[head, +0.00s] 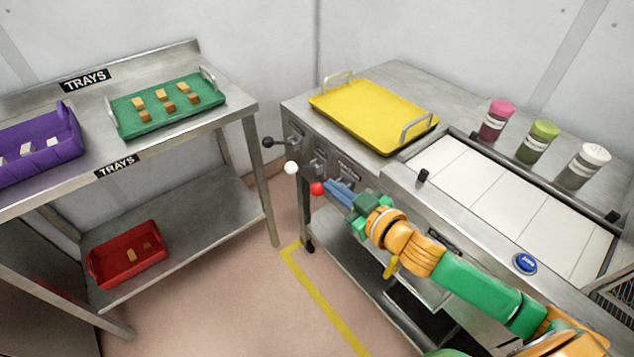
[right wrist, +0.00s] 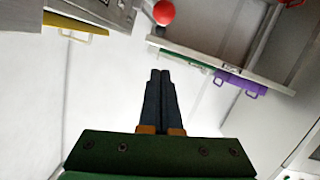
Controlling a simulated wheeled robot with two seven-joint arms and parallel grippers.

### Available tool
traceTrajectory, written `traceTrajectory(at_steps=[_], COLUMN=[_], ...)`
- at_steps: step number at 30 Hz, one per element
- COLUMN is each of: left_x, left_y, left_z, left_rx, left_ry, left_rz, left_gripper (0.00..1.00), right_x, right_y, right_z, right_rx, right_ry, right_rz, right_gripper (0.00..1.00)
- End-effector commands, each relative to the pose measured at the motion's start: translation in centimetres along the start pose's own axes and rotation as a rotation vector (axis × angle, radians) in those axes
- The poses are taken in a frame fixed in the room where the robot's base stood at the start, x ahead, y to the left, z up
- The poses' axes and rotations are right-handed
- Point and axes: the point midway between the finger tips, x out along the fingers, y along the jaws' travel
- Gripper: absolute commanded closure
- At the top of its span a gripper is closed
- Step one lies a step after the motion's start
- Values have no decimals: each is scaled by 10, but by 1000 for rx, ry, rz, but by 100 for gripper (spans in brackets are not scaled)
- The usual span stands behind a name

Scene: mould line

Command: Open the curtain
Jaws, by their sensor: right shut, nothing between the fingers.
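No cloth curtain shows in either view. The metal machine (head: 395,182) has three levers on its front, with a black knob (head: 267,142), a white knob (head: 291,168) and a red knob (head: 317,188). The small plates beside them are too small to read. My right gripper (head: 340,192) is shut and empty, its blue fingers just right of the red knob. In the right wrist view the red knob (right wrist: 164,12) is beyond the fingertips (right wrist: 160,73), with a gap between. My left gripper is not in view.
A yellow tray (head: 365,112) lies on the machine, left of white panels (head: 500,190), several jars (head: 535,142) and a blue button (head: 525,263). A steel rack (head: 215,135) at left holds green (head: 150,125), purple (head: 65,150) and red (head: 105,280) trays. Floor between is clear.

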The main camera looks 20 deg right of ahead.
Motion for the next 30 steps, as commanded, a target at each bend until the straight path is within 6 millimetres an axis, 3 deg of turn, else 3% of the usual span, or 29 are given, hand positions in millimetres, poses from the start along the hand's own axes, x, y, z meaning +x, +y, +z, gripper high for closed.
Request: traceTrajectory(at_steps=[5, 18, 24, 30], left_x=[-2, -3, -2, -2], left_y=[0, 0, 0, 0], left_z=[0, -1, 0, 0], left_rx=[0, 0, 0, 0], left_ry=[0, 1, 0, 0], left_rz=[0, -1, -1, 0], left_gripper=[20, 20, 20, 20], right_x=[12, 102, 90, 87], right_y=[1, 0, 0, 0], right_z=[-1, 3, 33, 39], right_rx=[3, 0, 2, 0], right_ry=[1, -3, -5, -3], right_rz=[3, 2, 2, 1], right_gripper=[100, 100, 100, 100])
